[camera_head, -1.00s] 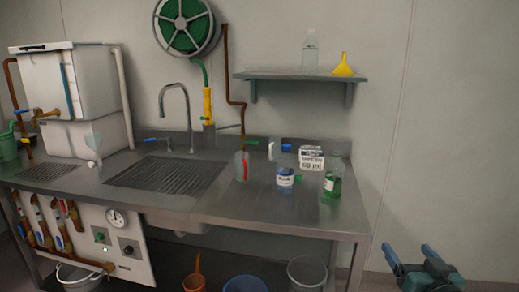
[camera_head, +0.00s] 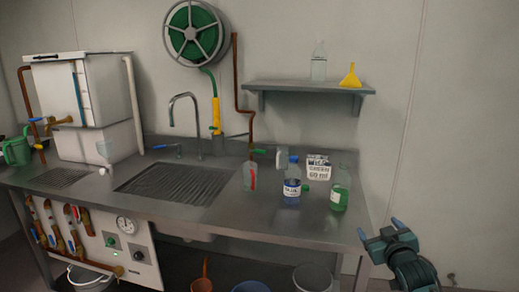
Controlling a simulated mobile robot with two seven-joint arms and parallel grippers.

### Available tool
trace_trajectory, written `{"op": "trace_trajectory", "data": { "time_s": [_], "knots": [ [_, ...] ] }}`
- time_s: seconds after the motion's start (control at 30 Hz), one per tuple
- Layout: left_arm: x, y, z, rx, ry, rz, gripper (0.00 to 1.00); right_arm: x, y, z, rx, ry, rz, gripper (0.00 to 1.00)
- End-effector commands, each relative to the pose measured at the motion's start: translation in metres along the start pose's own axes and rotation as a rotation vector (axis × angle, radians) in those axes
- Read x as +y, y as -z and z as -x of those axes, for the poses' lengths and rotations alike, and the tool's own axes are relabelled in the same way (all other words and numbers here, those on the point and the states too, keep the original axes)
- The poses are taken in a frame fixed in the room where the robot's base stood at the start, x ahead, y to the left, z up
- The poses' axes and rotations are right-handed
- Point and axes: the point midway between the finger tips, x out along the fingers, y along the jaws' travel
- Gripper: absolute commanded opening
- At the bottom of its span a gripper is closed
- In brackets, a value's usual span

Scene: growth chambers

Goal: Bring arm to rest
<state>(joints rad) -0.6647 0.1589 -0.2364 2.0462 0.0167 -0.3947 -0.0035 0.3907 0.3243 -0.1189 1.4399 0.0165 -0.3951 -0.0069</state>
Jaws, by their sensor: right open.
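My right gripper (camera_head: 381,228) shows at the lower right in the head view, just off the right front corner of the steel bench (camera_head: 275,222). Its two blue-tipped fingers are apart, with nothing between them. The dark wrist and forearm drop away below it to the bottom edge. My left gripper is not in view.
On the bench's right side stand a beaker with a red item (camera_head: 250,178), a blue-labelled bottle (camera_head: 292,190), a green-liquid bottle (camera_head: 341,193) and a white printed card (camera_head: 318,168). A shelf (camera_head: 310,86) hangs above. Right of the bench is free floor.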

Motion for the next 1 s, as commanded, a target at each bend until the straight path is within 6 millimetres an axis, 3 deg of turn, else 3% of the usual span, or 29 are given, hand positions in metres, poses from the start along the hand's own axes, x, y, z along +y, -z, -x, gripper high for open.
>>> {"op": "trace_trajectory", "data": {
  "time_s": [0.03,0.17,0.27,0.4,0.5,0.6,0.7,0.83,1.0],
  "knots": [
    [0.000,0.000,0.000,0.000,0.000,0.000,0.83,-0.018,-0.019,0.012,-0.022,0.028,-0.003,0.79],
    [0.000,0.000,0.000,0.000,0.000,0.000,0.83,-0.064,-0.063,0.049,-0.075,0.101,-0.016,0.79],
    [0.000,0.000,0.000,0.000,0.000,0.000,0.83,-0.105,-0.101,0.092,-0.128,0.168,-0.037,0.79],
    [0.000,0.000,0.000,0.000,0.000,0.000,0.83,-0.161,-0.146,0.171,-0.213,0.266,-0.089,0.79],
    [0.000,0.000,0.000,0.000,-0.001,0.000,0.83,-0.191,-0.167,0.228,-0.273,0.323,-0.134,0.79],
    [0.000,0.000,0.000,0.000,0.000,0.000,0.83,-0.212,-0.178,0.277,-0.325,0.364,-0.178,0.79],
    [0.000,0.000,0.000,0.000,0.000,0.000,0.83,-0.224,-0.181,0.311,-0.362,0.388,-0.213,0.79],
    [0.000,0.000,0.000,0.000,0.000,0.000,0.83,-0.231,-0.182,0.334,-0.388,0.403,-0.237,0.79],
    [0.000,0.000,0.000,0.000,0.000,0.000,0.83,-0.232,-0.182,0.339,-0.394,0.406,-0.242,0.79]
  ]
}}
